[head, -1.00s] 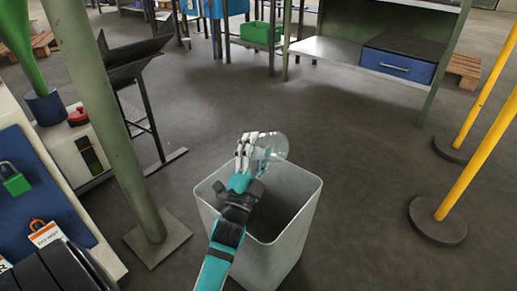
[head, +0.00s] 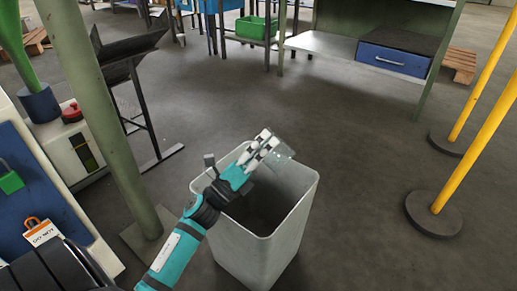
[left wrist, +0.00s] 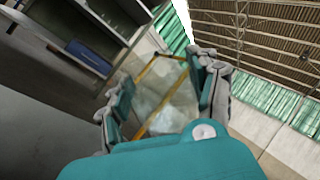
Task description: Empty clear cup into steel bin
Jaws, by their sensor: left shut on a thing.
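The clear cup (head: 281,155) is held in my left gripper (head: 262,147) over the far part of the steel bin's opening. The cup is tilted, and I cannot tell whether anything is in it. The steel bin (head: 262,254) is a tall, light grey, open-topped square container on the floor; its inside is dark and its bottom is not clear. In the left wrist view, the see-through cup (left wrist: 165,95) sits between the fingers of my left gripper (left wrist: 160,95). My right gripper is not in view.
A green post (head: 100,130) stands left of the bin. Yellow posts with round dark bases (head: 434,213) stand at the right. A workbench with a blue drawer (head: 394,60) is at the back. The floor around the bin is mostly clear.

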